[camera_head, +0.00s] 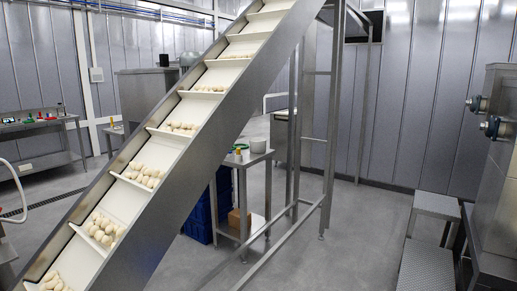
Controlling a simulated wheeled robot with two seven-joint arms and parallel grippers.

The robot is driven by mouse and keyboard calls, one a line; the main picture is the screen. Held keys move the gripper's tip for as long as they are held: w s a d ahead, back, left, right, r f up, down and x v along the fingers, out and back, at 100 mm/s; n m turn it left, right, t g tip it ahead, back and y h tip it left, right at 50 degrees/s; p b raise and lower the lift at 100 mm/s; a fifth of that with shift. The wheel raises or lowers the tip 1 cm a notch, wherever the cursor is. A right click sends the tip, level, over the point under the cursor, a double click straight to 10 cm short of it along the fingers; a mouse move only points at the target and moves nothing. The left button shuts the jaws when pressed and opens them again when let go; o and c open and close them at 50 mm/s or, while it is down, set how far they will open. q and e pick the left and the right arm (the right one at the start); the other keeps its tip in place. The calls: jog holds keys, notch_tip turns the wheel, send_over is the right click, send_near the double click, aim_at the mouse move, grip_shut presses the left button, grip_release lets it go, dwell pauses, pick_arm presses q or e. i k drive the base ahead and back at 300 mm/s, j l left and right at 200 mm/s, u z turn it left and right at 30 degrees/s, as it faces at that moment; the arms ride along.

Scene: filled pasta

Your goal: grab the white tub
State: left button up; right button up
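A small pale tub (258,146), whitish in colour, stands on a steel table (246,160) behind the inclined conveyor, near the middle of the view. It is small in the picture, so its details are hard to make out. Green and yellow small items (239,149) are just left of it on the same table. Neither of my grippers is in view.
A steep steel conveyor (190,150) carrying pale pasta pieces crosses the foreground, with its support frame (328,130) right of the table. Blue crates (198,215) and a cardboard box (238,222) sit low behind it. Steel steps (428,265) stand right; floor between is open.

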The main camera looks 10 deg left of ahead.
aim_at(257, 144)
jog(key=i+z, duration=0.1)
jog(key=i, duration=1.2)
jog(key=i+j+z, duration=0.15)
jog(key=i, duration=1.2)
jog(key=i+l+u, duration=0.1)
jog(key=i+u, duration=0.35)
jog(key=i+l+u, duration=0.2)
jog(key=i+u, duration=0.25)
jog(key=i+l+u, duration=0.25)
jog(key=u, duration=0.2)
jog(key=l, duration=0.1)
